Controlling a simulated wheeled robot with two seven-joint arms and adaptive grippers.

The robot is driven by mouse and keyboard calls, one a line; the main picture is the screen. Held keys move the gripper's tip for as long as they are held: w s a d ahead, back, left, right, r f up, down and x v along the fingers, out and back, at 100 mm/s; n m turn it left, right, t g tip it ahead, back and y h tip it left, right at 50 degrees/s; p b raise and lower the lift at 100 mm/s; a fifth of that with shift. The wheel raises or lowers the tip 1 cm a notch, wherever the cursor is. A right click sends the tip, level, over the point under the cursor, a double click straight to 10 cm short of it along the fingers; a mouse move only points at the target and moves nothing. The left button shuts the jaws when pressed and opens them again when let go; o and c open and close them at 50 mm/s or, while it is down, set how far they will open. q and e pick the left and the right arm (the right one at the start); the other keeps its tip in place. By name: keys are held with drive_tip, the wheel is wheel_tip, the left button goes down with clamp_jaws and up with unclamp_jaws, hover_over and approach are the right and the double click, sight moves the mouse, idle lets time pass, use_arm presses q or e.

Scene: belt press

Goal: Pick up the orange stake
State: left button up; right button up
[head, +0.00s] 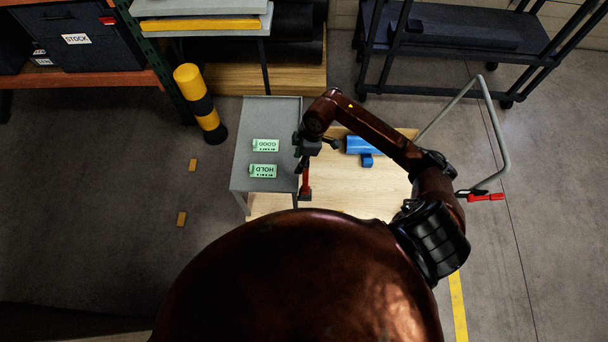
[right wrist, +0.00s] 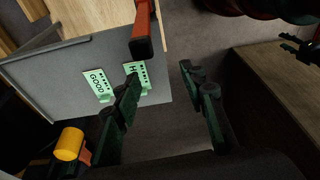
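The orange stake (head: 306,178) stands at the seam between the grey and wooden parts of the table, close to my right gripper. A red-orange bar (right wrist: 143,30), which looks like the stake, comes down from the top of the right wrist view, beyond my left-hand finger there. My right gripper (right wrist: 162,80) is open, with a clear gap between its fingers and nothing held. It also shows in the head view (head: 302,150).
The grey surface (head: 248,202) carries two green labels, GOOD (head: 266,145) and HOLD (head: 263,171). A blue object (head: 364,146) lies on the wooden top (head: 365,195). A yellow-black post (head: 194,88) stands left. A grey tube frame (head: 499,125) and red-handled part (head: 487,197) are right.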

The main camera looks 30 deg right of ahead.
drive_tip(key=m+h+b, duration=0.1)
drive_tip(key=b, duration=0.3)
hover_over(304, 173)
drive_tip(key=w+d, duration=0.1)
drive_tip(key=d, duration=0.1)
drive_tip(key=f, duration=0.5)
drive_tip(key=shift+a+f, duration=0.1)
drive_tip(key=shift+a, duration=0.15)
drive_tip(key=shift+a+f, duration=0.2)
drive_tip(key=shift+f, duration=1.95)
drive_tip(key=shift+a+f, duration=0.2)
drive_tip(key=shift+f, duration=1.95)
drive_tip(key=shift+c, duration=0.2)
clamp_jaws()
drive_tip(key=shift+r, duration=0.1)
